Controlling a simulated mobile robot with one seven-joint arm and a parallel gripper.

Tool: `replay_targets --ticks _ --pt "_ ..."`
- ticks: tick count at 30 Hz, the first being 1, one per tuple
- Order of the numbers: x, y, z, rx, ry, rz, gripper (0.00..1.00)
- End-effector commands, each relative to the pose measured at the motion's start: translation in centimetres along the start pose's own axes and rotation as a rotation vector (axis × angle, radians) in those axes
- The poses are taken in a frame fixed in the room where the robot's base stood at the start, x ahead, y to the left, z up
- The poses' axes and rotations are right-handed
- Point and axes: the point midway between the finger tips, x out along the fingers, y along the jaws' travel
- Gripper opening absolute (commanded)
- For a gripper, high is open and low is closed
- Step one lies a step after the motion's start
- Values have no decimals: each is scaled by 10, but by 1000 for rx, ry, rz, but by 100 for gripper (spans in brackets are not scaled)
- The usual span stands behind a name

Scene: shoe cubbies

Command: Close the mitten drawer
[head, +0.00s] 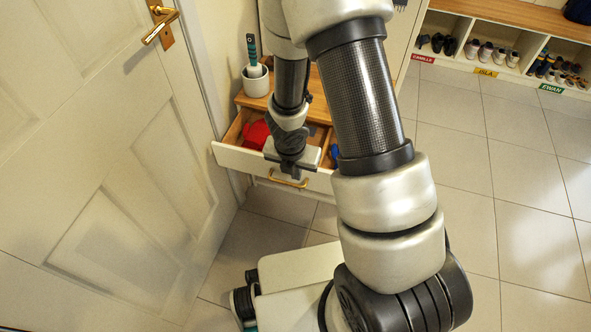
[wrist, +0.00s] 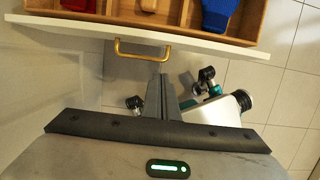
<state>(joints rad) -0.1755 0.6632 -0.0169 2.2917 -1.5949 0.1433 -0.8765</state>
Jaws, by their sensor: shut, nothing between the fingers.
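The mitten drawer stands open, pulled out from the wooden-topped cabinet; its white front (head: 239,160) faces my base. It carries a brass handle (head: 287,181), which also shows in the wrist view (wrist: 140,50). A red mitten (head: 256,133) and a blue mitten (wrist: 217,13) lie in separate wooden compartments. My gripper (wrist: 162,80) is shut and empty. In the wrist view its fingertips appear just below the handle's right end, with no clear contact. In the head view my gripper's body is over the drawer front and hides part of it.
A white pot (head: 255,83) with a teal-handled brush stands on the cabinet top (head: 309,95). A white door (head: 110,150) with a brass lever is close on the left. Shoe cubbies (head: 480,40) line the back right. The tiled floor at right is clear.

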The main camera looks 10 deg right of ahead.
Motion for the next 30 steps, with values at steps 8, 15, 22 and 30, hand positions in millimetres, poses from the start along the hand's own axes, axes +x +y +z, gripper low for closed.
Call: replay_targets --ticks 8,15,22,30 --pt "51 -1 8 7 -2 -1 0" --pt "54 -1 34 5 0 -1 0" --pt "59 0 40 3 -1 0 0" --pt "59 0 40 3 -1 0 0"
